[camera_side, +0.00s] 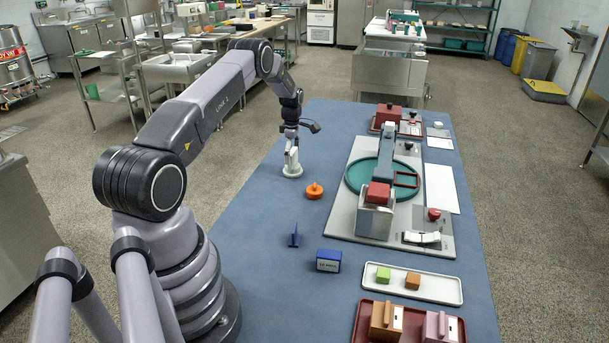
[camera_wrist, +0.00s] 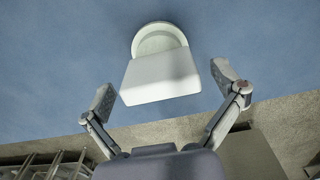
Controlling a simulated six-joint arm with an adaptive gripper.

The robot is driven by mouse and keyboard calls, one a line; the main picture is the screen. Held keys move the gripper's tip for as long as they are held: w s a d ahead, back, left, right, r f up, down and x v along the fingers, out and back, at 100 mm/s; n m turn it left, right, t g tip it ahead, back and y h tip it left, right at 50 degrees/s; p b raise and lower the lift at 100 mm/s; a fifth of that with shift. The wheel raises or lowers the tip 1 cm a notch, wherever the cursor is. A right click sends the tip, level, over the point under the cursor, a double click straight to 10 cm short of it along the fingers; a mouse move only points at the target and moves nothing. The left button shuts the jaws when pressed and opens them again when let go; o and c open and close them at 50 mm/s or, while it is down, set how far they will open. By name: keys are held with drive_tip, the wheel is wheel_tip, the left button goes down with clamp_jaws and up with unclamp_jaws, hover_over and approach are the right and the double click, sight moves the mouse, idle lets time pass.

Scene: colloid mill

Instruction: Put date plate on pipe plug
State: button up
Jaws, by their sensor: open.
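My gripper (camera_wrist: 163,84) is open, with a finger on each side of a white piece (camera_wrist: 160,77) that has a round base and a flat plate standing over it. Neither finger touches it in the wrist view. In the side view this white piece (camera_side: 292,168) stands on the blue table, directly under my gripper (camera_side: 291,141). An orange round knobbed piece (camera_side: 314,191), plug-like, sits just in front and to the right. A blue block with a white lettered label (camera_side: 328,261) stands nearer the camera. I cannot tell for certain which pieces are the date plate and pipe plug.
A small blue upright piece (camera_side: 294,236) stands on the blue table (camera_side: 262,255). The grey mill base (camera_side: 345,215) with a green round tray (camera_side: 357,181) is at right. A white tray (camera_side: 452,292) and a red tray (camera_side: 366,322) holding blocks lie at the front right.

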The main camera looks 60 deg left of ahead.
sight(293, 151)
wheel_tip(293, 151, up, 12)
drive_tip(key=w+d+r+m, duration=0.1)
drive_tip(key=d+r+m, duration=0.4)
drive_tip(key=d+r, duration=0.55)
drive_tip(key=s+d+r+m+t+y, duration=0.1)
drive_tip(key=s+d+r+m, duration=0.25)
drive_tip(key=d+r, duration=0.3)
drive_tip(key=s+d+r+m+t, duration=0.1)
drive_tip(key=s+d+r+m, duration=0.1)
drive_tip(key=d+r+m, duration=0.35)
drive_tip(key=s+d+r+m+t, duration=0.2)
drive_tip(key=s+d+r+m, duration=0.35)
drive_tip(key=s+d, duration=0.6)
drive_tip(key=s+d+f+m, duration=0.2)
drive_tip(key=s+m, duration=0.1)
drive_tip(key=s, duration=0.3)
drive_tip(key=s+d+f+m+t+h, duration=0.1)
drive_tip(key=s+d+m, duration=0.2)
drive_tip(key=s, duration=0.3)
drive_tip(key=shift+f+m+t, duration=0.3)
drive_tip(key=shift+f+m, duration=0.05)
drive_tip(key=shift+m, duration=0.4)
